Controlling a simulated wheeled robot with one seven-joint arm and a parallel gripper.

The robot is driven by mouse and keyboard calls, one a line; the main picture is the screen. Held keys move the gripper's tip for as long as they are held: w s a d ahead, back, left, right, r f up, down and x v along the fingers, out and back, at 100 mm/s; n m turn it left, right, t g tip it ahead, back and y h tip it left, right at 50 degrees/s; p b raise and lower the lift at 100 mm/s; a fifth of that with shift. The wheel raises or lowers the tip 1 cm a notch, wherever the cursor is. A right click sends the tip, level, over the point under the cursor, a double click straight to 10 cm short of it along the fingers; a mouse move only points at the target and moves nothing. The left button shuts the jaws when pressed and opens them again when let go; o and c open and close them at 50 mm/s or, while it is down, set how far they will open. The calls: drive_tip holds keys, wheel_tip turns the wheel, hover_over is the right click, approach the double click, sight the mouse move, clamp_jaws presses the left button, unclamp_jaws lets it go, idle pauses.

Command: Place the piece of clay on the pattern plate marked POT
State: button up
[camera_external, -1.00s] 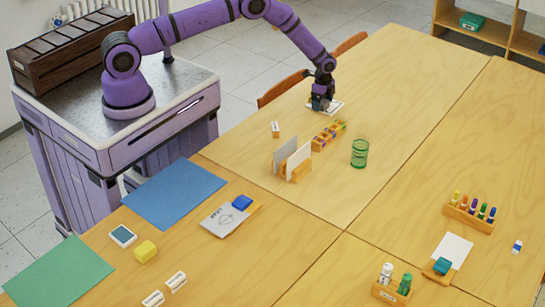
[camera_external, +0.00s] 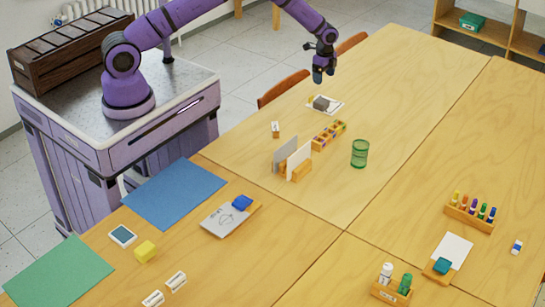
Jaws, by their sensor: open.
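A grey block, which looks like the piece of clay (camera_external: 321,103), rests on a small white plate (camera_external: 336,109) near the far left edge of the table. Any marking on this plate is too small to read, so I cannot tell whether it says POT. My gripper (camera_external: 323,80) is open and empty, raised above the grey block and clear of it, fingers pointing down. A grey plate with a line drawing (camera_external: 226,217) lies nearer the front.
Upright panels in a wooden holder (camera_external: 300,160), a small rack (camera_external: 329,135) and a green cup (camera_external: 360,153) stand in front of the white plate. A white card (camera_external: 455,246) with a teal block lies at right.

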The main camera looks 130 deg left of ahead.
drive_tip(key=w+d+r, duration=0.4)
drive_tip(key=d+r, duration=0.4)
drive_tip(key=r, duration=0.1)
drive_tip(key=w+d+r+t+y, duration=0.1)
drive_tip(key=w+d+r, duration=0.3)
drive_tip(key=d+r, duration=0.4)
drive_tip(key=w+d+r, duration=0.4)
drive_tip(key=d+r, duration=0.3)
drive_tip(key=r, duration=0.3)
drive_tip(key=s+d+r+t, duration=0.1)
drive_tip(key=d+r, duration=0.7)
drive_tip(key=d, duration=0.3)
drive_tip(key=s+d+r+t, duration=0.1)
drive_tip(key=s+d+r, duration=0.35)
drive_tip(key=d, duration=0.45)
drive_tip(key=s+d+r+t, duration=0.1)
drive_tip(key=s+d+r, duration=0.35)
drive_tip(key=d, duration=0.55)
drive_tip(key=s+d+f, duration=0.1)
drive_tip(key=s+d, duration=0.5)
drive_tip(key=s, duration=0.3)
drive_tip(key=s+d+f+t+h, duration=0.1)
drive_tip(key=s+d, duration=0.5)
drive_tip(key=s, duration=0.3)
drive_tip(key=shift+s+d+f, duration=0.15)
drive_tip(key=shift+s+d, duration=0.05)
drive_tip(key=shift+s, duration=0.1)
